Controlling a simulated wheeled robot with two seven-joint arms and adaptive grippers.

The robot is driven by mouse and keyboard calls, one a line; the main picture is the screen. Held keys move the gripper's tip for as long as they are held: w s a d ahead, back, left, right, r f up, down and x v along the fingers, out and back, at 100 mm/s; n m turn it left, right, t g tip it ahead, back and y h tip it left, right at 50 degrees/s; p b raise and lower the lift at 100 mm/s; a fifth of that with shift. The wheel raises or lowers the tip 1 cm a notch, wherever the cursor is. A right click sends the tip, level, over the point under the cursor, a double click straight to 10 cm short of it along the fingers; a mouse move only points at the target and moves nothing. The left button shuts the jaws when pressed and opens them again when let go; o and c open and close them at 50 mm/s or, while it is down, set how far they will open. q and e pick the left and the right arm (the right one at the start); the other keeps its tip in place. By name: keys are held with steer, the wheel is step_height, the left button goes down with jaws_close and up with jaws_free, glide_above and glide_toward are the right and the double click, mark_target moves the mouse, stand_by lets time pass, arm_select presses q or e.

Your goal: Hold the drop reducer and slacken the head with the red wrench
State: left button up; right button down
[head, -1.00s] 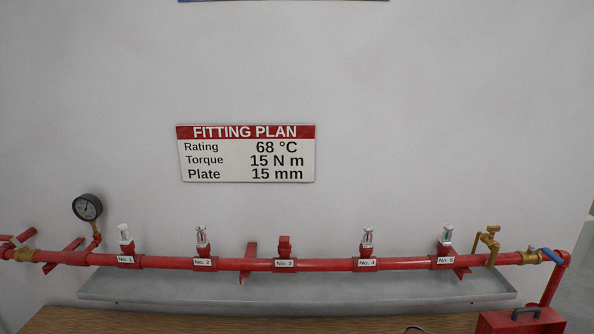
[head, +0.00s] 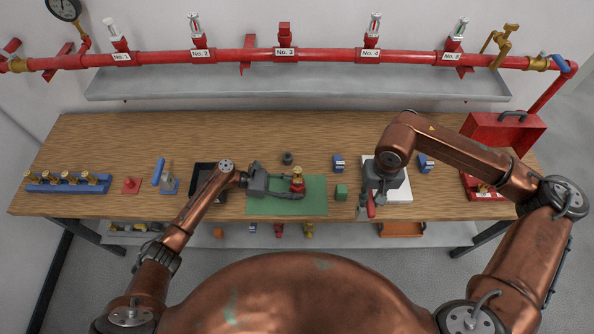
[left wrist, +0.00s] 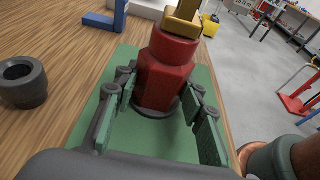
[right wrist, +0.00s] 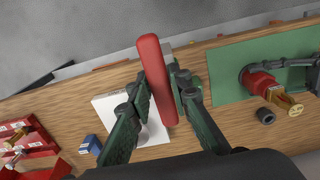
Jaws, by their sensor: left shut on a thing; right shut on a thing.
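The red drop reducer (head: 297,186) stands upright on the green mat (head: 262,205), with a brass head (head: 298,172) on top. In the left wrist view the red reducer (left wrist: 165,75) sits between my finger pads, with the brass head (left wrist: 184,20) above them. My left gripper (head: 292,192) is shut on the reducer. My right gripper (head: 370,200) is shut on the red wrench (head: 371,208), above the white board at the bench's front. In the right wrist view the wrench's red handle (right wrist: 157,80) lies between the fingers, apart from the reducer. The wrench's jaw end is not clear.
A dark grey ring (head: 287,158) and a green block (head: 341,191) are near the mat. The white board (head: 400,194) lies under my right gripper. A black tray (head: 205,170) is left of the mat. A red toolbox (head: 503,130) stands at right. The red pipe (head: 320,55) runs behind.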

stand_by(0.7)
steer(key=w+a+r, duration=0.6)
steer(key=a+r, duration=0.1)
steer(key=a, duration=0.3)
steer(key=w+a+r, duration=0.7)
steer(key=a+r, duration=0.1)
steer(key=a, duration=0.3)
steer(key=shift+a+r, duration=0.15)
steer(key=shift+r, duration=0.1)
steer(key=shift+f, duration=0.1)
step_height(320, 180, down, 7)
steer(key=m, duration=1.8)
steer(key=shift+w+a, duration=0.1)
